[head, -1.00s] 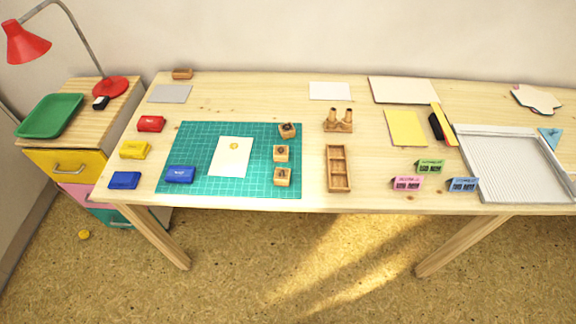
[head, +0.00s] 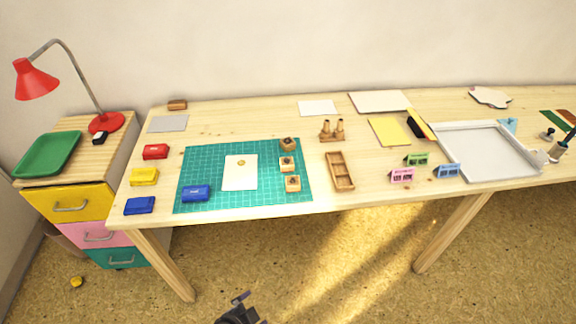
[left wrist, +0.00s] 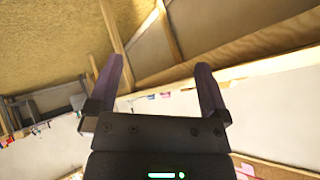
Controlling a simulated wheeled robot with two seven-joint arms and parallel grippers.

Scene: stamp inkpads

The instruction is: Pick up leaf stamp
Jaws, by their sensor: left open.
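Three small wooden stamps stand along the right side of the green cutting mat (head: 215,163) in the head view: a back one (head: 288,144), a middle one (head: 287,164) and a front one (head: 293,183). Their markings are too small to tell which is the leaf stamp. A dark gripper, which I take as my left (head: 241,298), shows at the bottom edge, below the table front and well away from the stamps. In the left wrist view its fingers (left wrist: 160,72) are apart with nothing between them. My right gripper is not in view.
A cream card (head: 240,178) and a blue inkpad (head: 195,193) lie on the mat. Red (head: 155,152), yellow (head: 144,177) and blue (head: 139,205) inkpads stand left of it. A wooden tray (head: 341,178) is right of the stamps. The table's front edge lies between gripper and stamps.

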